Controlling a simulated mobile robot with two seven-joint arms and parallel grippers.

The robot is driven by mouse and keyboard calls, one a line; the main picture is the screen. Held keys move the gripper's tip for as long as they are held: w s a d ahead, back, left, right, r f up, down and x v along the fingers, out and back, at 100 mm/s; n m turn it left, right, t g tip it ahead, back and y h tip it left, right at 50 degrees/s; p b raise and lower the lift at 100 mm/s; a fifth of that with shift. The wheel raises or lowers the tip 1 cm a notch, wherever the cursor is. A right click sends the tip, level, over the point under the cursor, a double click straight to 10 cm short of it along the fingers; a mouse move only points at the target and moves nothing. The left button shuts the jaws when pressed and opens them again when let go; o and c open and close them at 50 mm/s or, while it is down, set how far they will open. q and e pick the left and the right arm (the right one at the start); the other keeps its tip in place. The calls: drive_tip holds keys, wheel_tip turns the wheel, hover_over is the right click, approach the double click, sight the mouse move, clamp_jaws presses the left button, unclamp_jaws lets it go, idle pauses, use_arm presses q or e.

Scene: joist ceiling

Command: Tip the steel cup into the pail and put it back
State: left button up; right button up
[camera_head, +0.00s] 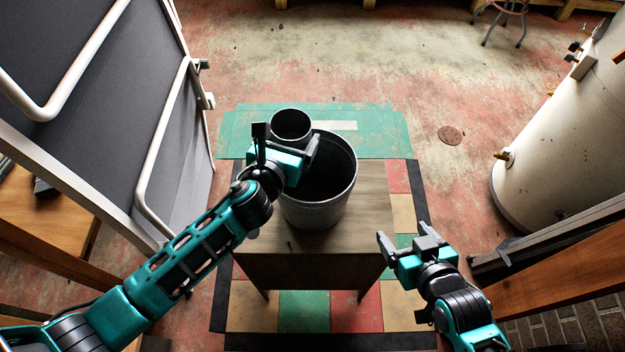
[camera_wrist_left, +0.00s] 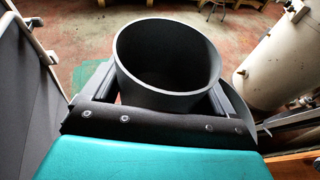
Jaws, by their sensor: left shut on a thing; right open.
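The steel cup (camera_head: 291,124) is dark grey and round, with its open mouth facing up toward the head camera. My left gripper (camera_head: 289,143) is shut on it, and the cup looks held close to upright. In the left wrist view the cup (camera_wrist_left: 168,62) sits between the two fingers, and its inside looks dark and empty. The grey metal pail (camera_head: 318,212) stands on a small wooden table, open at the top and dark inside. The cup is at the pail's upper left rim, partly overlapping it in view. My right gripper (camera_head: 412,243) is open and empty, right of the table.
The small wooden table (camera_head: 372,215) has bare top to the right and front of the pail. A dark panel with white rails (camera_head: 165,150) stands at left. A large pale tank (camera_head: 550,150) stands at right. A stool (camera_head: 503,18) is far back.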

sight(288, 127)
use_arm(q)
drive_tip(key=shift+r, duration=0.1)
idle(0.3)
drive_tip(key=shift+r, duration=1.95)
